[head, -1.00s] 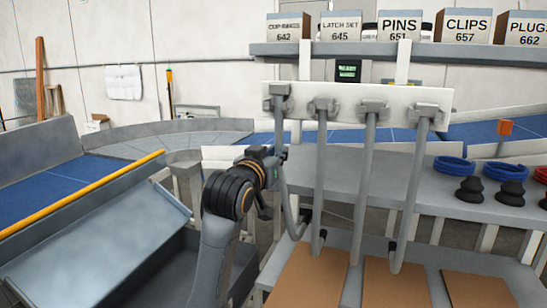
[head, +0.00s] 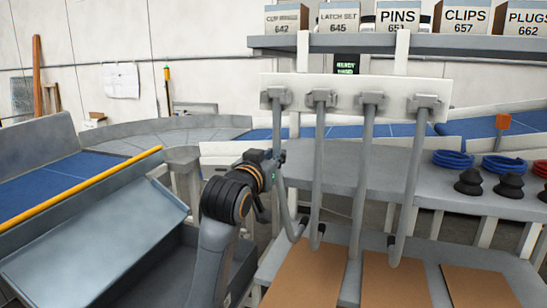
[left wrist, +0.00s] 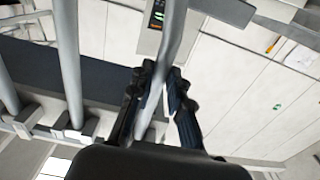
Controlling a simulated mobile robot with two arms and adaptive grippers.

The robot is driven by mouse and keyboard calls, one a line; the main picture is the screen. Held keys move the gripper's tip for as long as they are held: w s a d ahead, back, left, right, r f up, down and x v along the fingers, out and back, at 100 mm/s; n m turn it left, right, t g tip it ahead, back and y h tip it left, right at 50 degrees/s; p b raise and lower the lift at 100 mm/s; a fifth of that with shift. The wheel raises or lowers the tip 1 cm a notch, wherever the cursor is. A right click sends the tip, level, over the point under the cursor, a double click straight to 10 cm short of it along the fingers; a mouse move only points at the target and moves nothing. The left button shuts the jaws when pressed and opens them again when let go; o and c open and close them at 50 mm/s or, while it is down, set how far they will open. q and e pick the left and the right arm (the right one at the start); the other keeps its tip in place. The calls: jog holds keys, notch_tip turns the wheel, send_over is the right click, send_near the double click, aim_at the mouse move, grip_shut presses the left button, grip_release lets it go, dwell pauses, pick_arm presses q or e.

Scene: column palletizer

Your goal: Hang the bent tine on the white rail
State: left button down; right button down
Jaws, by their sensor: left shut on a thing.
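The white rail (head: 346,103) runs across the middle of the head view with grey hook-ended tines on its front. The leftmost one, the bent tine (head: 277,128), has its head at the rail's left end, level with the other heads; whether it is fully seated I cannot tell. My left gripper (head: 277,168) is shut on this tine's shaft, below the rail. In the left wrist view the tine (left wrist: 176,25) passes between the fingers (left wrist: 160,88). The other tines (head: 318,160) hang to its right. My right gripper is not in view.
A shelf with labelled boxes (head: 398,18) stands above the rail. A grey bench (head: 400,185) holds blue rings (head: 453,159) and black parts (head: 470,182) at right. Brown panels (head: 395,283) lie below the tines. A grey chute with a yellow bar (head: 90,190) is at left.

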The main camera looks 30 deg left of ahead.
pick_arm(q)
jog(key=shift+r, duration=0.15)
jog(key=c, duration=1.2)
grip_release()
jog(key=shift+s, duration=0.1)
jog(key=v, duration=0.7)
jog(key=shift+s, duration=0.25)
jog(key=shift+d, duration=0.1)
